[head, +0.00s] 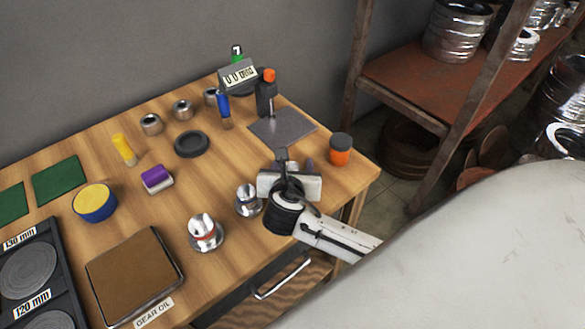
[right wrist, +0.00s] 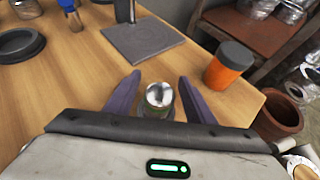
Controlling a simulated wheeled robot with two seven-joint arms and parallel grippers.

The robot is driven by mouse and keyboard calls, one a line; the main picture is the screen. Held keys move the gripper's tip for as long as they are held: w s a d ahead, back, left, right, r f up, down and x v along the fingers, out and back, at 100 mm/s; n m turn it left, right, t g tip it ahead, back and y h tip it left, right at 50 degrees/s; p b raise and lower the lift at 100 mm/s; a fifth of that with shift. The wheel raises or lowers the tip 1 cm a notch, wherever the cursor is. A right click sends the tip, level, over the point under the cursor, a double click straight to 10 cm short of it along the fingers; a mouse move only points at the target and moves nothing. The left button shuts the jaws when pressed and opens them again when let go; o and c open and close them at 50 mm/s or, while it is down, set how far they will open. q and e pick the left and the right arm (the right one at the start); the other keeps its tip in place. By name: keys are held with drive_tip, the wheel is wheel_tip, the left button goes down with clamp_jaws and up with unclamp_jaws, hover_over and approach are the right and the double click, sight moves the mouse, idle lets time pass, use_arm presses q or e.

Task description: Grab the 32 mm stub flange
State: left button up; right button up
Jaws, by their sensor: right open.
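A small shiny metal stub flange (right wrist: 160,97) stands upright on the wooden table between the two purple fingers of my right gripper (right wrist: 158,88). The fingers are open, one on each side, with a gap visible around the flange. In the head view my right gripper (head: 292,166) is over the table's right part and mostly hides this flange. Two larger metal flanges, one plain (head: 248,200) and one with a reddish band (head: 205,235), stand to its left. No size marking on the flanges is readable. My left gripper is not in view.
An orange jar with a dark lid (right wrist: 229,66) stands right of the gripper near the table edge. A grey plate (head: 270,128) with a post lies behind. Several small metal rings (head: 151,124) and a black ring (head: 192,144) are farther back left. Shelving (head: 410,85) stands right.

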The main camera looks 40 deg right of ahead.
drive_tip(key=shift+w+d+f, duration=0.25)
drive_tip(key=shift+w, duration=0.1)
drive_tip(key=shift+r, duration=0.1)
clamp_jaws()
